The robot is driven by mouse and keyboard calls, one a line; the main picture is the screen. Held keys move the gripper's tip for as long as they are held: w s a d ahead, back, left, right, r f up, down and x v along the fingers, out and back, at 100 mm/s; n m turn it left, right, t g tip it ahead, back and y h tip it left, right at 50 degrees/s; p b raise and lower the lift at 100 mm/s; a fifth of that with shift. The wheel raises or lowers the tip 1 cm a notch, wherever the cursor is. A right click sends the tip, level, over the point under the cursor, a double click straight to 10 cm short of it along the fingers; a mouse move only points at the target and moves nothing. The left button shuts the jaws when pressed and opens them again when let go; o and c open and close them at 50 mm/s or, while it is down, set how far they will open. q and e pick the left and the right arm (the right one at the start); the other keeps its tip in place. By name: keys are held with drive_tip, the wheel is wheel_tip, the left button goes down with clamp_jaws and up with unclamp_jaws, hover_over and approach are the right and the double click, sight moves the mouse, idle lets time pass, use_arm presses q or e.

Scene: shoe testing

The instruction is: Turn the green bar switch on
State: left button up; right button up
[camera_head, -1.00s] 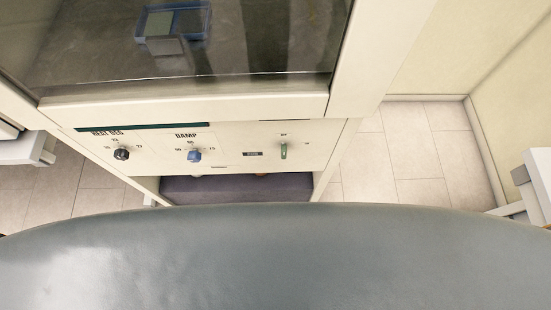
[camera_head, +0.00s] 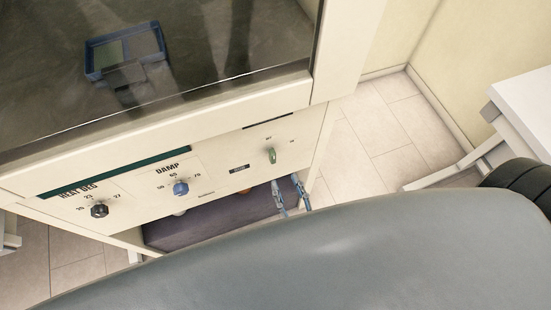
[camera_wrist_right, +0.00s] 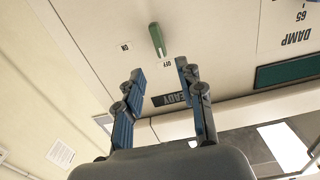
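The green bar switch (camera_head: 272,156) is on the cream front panel of the machine, near its right end. It also shows in the right wrist view (camera_wrist_right: 157,40), its bar in line with the OFF label (camera_wrist_right: 166,64); the ON label (camera_wrist_right: 125,46) is off to one side. My right gripper (camera_head: 289,184) is below the switch and slightly right of it in the head view. In the right wrist view its two blue fingers (camera_wrist_right: 160,69) are spread apart and empty, with the switch beyond the tips, apart from them. My left gripper is not in view.
A blue DAMP knob (camera_head: 181,188) and a black HEAT knob (camera_head: 99,211) are on the panel to the left. Below is an open dark recess (camera_head: 200,222). A glass window (camera_head: 215,45) is above. A white table (camera_head: 526,100) stands right, with bare floor between.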

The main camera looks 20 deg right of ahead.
sight(274, 158)
drive_tip(key=w+p, duration=0.1)
drive_tip(key=w, duration=0.6)
drive_tip(key=shift+w+a, duration=0.15)
drive_tip(key=shift+w, duration=0.2)
clamp_jaws()
